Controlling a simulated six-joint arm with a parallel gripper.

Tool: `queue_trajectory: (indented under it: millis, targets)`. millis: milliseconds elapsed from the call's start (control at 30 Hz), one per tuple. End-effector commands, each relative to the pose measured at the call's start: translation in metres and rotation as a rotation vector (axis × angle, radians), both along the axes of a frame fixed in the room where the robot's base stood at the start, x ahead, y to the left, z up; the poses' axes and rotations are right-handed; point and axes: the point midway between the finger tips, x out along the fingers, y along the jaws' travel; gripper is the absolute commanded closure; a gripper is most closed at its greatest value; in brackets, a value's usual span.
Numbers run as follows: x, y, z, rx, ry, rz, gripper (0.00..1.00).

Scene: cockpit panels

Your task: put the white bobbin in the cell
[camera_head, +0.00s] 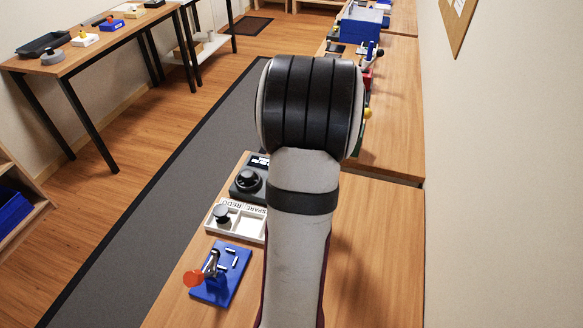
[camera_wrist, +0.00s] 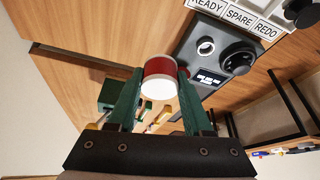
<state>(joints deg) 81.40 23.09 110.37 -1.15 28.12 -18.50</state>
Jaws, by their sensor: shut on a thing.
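My gripper (camera_wrist: 160,88) shows in the wrist view with its two green fingers shut on a bobbin (camera_wrist: 159,84). The bobbin has white ends and a red middle band. It is held above the wooden tabletop. In the head view my own arm hides the gripper and the bobbin. A white tray with cells (camera_head: 251,239) stands on the near table, with lettering including SPARE and REDO along its edge. A dark knob-like piece (camera_head: 221,214) sits in one cell, and a cell beside it looks empty. The wrist view shows the tray's labels READY, SPARE, REDO (camera_wrist: 238,17) at upper right.
A dark panel with a black dial (camera_head: 248,180) stands beside the tray; it also shows in the wrist view (camera_wrist: 214,55). A blue block with a lever and an orange knob (camera_head: 194,278) is on the other side. The wood right of my arm is clear.

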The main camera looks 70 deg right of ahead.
Motion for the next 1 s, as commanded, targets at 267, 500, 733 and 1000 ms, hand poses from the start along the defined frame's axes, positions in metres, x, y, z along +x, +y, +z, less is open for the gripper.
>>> queue_trajectory:
  millis: [267,500,733,1000]
  targets:
    - [-0.013,0.016,0.000,0.002,-0.004,0.226,1.00]
    - [-0.003,0.053,-0.016,0.002,-0.009,0.960,1.00]
    - [0.016,0.094,-0.017,0.003,-0.005,1.780,1.00]
    - [0.057,0.107,-0.036,0.005,-0.005,2.022,1.00]
